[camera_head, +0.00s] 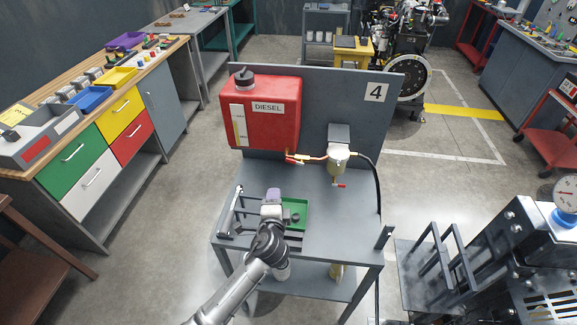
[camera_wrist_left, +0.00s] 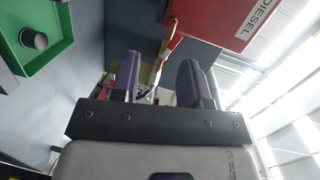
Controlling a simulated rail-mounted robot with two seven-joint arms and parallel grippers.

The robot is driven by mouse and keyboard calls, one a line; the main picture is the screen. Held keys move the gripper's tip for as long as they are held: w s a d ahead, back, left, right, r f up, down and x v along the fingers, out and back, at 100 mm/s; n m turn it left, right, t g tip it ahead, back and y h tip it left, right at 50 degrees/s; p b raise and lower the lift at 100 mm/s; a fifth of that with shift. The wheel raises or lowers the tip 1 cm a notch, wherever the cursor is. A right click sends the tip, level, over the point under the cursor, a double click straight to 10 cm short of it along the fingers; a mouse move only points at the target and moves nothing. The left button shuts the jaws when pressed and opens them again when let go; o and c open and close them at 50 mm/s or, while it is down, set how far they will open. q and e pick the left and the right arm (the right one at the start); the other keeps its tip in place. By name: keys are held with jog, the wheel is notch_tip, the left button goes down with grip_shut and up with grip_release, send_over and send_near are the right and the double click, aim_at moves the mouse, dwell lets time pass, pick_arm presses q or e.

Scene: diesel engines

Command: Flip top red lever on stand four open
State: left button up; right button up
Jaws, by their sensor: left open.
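Stand four (camera_head: 355,225) is a grey bench with a back panel marked 4. A red DIESEL tank (camera_head: 270,115) is fixed to the panel. The top red lever (camera_head: 294,160) is at the fuel line below the tank. A second red lever (camera_head: 339,185) is under the filter bowl. My left gripper (camera_head: 273,193) is over the bench, in front of and below the top lever, apart from it. In the left wrist view its two purple-grey fingers (camera_wrist_left: 160,80) are spread and empty. The top red lever (camera_wrist_left: 173,42) shows beyond and between them. My right gripper is not in view.
A green tray (camera_head: 301,216) with a dark round part lies on the bench beside my left gripper. The filter (camera_head: 339,155) and a black hose (camera_head: 377,185) are to the right of the top lever. A metal handle frame (camera_head: 232,212) stands at the bench's left edge.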

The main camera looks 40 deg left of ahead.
aim_at(288, 161)
pick_arm(q)
jog(key=w+a+m, duration=0.1)
jog(key=w, duration=0.2)
jog(key=w+a+r+m+t, duration=0.1)
jog(key=w+a+m, duration=0.1)
jog(key=w, duration=0.2)
jog(key=w+a+r+m+t, duration=0.1)
jog(key=w+m, duration=0.1)
jog(key=w, duration=0.2)
jog(key=shift+w+a+r+h, duration=0.1)
jog(key=shift+w+a+h, duration=0.2)
jog(key=shift+h, duration=0.1)
jog(key=shift+b+x, duration=0.3)
jog(key=shift+x, duration=0.6)
jog(key=shift+c, duration=0.4)
